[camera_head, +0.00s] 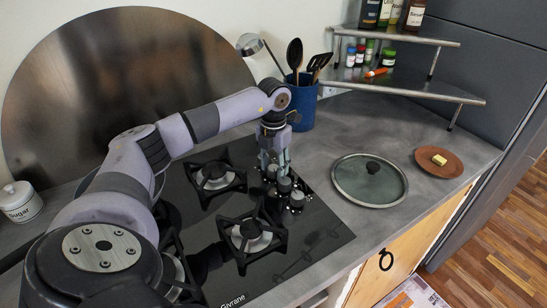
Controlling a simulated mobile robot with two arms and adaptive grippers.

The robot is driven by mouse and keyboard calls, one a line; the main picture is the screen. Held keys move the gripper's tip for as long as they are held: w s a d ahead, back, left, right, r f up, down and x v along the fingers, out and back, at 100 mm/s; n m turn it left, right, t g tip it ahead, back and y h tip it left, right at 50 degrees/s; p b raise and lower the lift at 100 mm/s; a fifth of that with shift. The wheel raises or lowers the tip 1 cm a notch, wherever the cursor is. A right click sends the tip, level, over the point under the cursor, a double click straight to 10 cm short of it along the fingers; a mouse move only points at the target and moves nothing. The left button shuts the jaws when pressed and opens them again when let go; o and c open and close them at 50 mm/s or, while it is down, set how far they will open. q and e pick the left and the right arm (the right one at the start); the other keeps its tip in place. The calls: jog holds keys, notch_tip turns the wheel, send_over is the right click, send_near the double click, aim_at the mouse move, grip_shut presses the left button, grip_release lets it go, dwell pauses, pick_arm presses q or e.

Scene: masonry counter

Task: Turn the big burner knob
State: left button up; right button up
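The black glass cooktop (300,240) has a cluster of metal-and-dark knobs (285,188) near its right back edge. Which of them is the big burner knob I cannot tell for sure. My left gripper (275,167) points down at the back of this cluster, its fingertips right at the rear knobs and partly covering them. Whether the fingers touch or enclose a knob, and how far apart they are, is too small to tell. My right gripper is not in view.
Black burner grates (246,237) stand on the cooktop near the knobs. A blue utensil crock (302,104) stands behind my gripper. A glass lid (370,181) and a brown plate (433,169) with a yellow piece lie right. A two-tier shelf (405,85) holds bottles.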

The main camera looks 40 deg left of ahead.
aim_at(273, 167)
pick_arm(q)
jog(key=shift+o, duration=0.7)
jog(key=shift+r, duration=4)
jog(key=shift+a, duration=0.1)
